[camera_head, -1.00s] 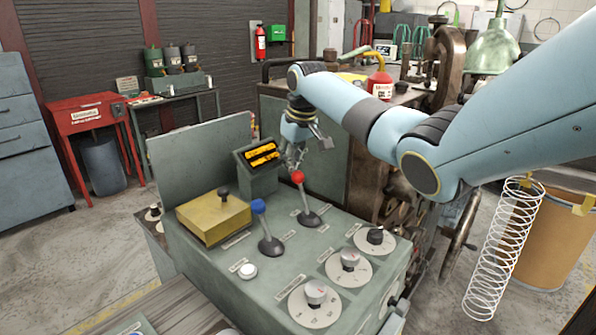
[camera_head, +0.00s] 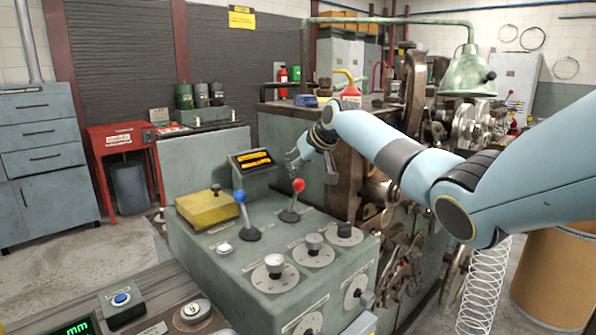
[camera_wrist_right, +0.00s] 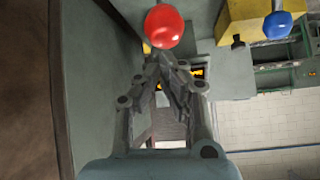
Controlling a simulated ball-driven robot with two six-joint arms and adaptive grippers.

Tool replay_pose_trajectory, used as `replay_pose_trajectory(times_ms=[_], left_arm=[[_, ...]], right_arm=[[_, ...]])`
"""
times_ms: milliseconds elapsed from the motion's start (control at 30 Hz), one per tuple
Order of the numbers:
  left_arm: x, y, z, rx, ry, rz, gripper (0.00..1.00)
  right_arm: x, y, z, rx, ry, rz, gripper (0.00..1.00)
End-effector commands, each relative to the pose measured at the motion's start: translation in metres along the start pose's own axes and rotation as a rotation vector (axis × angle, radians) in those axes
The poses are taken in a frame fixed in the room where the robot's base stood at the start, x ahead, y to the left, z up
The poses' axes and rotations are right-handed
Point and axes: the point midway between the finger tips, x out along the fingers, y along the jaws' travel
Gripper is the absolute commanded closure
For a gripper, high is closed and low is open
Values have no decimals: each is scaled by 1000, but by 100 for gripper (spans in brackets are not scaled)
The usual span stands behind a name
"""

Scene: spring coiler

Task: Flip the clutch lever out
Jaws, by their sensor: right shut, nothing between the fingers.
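Two levers stand on the green control console (camera_head: 215,262): one with a red knob (camera_head: 298,185) and one with a blue knob (camera_head: 240,196). I cannot read which label marks the clutch. The red-knobbed lever leans right; the blue one leans slightly left. My right gripper (camera_head: 293,162) is shut and empty, just behind and above the red knob. In the right wrist view, its closed fingertips (camera_wrist_right: 163,62) are close to the red knob (camera_wrist_right: 164,27); I cannot tell whether they touch. The blue knob (camera_wrist_right: 277,25) shows at the upper right. My left gripper is out of view.
A yellow box (camera_head: 207,211) sits on the console left of the levers, and a small display (camera_head: 255,160) stands behind it. Dials (camera_head: 275,265) line the front. The brown machine (camera_head: 375,195) is close to my right forearm. A wire spring (camera_head: 483,290) hangs at right.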

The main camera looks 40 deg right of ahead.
Motion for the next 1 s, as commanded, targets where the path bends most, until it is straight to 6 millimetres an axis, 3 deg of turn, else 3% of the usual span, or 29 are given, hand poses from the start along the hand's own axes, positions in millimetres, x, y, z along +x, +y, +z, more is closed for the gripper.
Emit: replay_pose_trajectory(times_ms=[100, 200, 600, 1000], left_arm=[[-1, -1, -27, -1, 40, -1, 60], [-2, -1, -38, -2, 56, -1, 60], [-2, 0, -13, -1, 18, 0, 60], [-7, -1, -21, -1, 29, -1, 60]], right_arm=[[-3, 2, 5, 3, 49, -8, 100], [-5, 2, 7, 5, 81, -14, 100], [-7, 3, 10, 8, 116, -20, 100], [-10, 1, 6, 8, 114, -21, 100]])
